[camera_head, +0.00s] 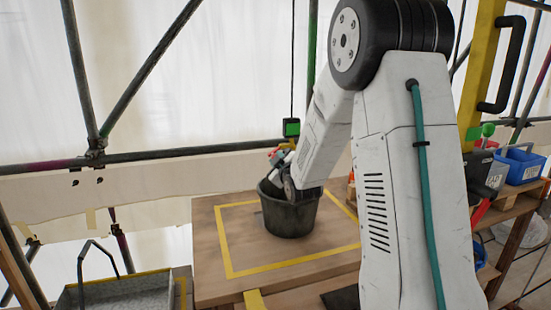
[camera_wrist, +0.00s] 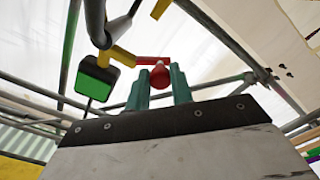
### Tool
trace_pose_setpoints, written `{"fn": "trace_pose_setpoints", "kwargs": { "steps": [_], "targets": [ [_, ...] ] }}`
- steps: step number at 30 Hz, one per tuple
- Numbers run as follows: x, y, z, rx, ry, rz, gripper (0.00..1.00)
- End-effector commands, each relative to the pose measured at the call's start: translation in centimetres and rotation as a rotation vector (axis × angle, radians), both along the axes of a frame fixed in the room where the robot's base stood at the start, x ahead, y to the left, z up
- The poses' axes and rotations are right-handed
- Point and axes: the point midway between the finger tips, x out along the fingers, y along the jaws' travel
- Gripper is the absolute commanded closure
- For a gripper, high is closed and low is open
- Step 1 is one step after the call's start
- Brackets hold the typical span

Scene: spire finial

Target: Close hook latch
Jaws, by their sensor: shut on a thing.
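In the wrist view, my gripper (camera_wrist: 160,71) has its two teal fingers on either side of a red knob (camera_wrist: 160,75), shut on it. A short red lever (camera_wrist: 153,60) lies just above the knob. A yellow arm (camera_wrist: 120,54) lies to its left, close to a thick grey hook-like part (camera_wrist: 97,22). A green-faced black block (camera_wrist: 93,82) is left of the fingers; this green block (camera_head: 291,127) also shows in the head view above the bucket. There, the latch is small and mostly hidden near my wrist, so I cannot tell whether the hook is closed.
A black bucket (camera_head: 290,222) stands on a wooden table (camera_head: 215,240) inside a yellow taped outline, just below my wrist. A grey metal tray (camera_head: 118,292) is at lower left. Scaffold pipes (camera_head: 190,153) cross behind. Blue bins (camera_head: 522,165) are at the right.

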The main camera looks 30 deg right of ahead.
Motion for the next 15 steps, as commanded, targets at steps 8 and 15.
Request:
{"fn": "trace_pose_setpoints", "kwargs": {
  "steps": [8,15],
  "targets": [
    [-0.2,-0.7,-0.9,-0.249,0.073,-0.001,1.0],
    [-0.4,-1.4,-1.4,-0.467,0.137,-0.001,1.0]
  ]
}}
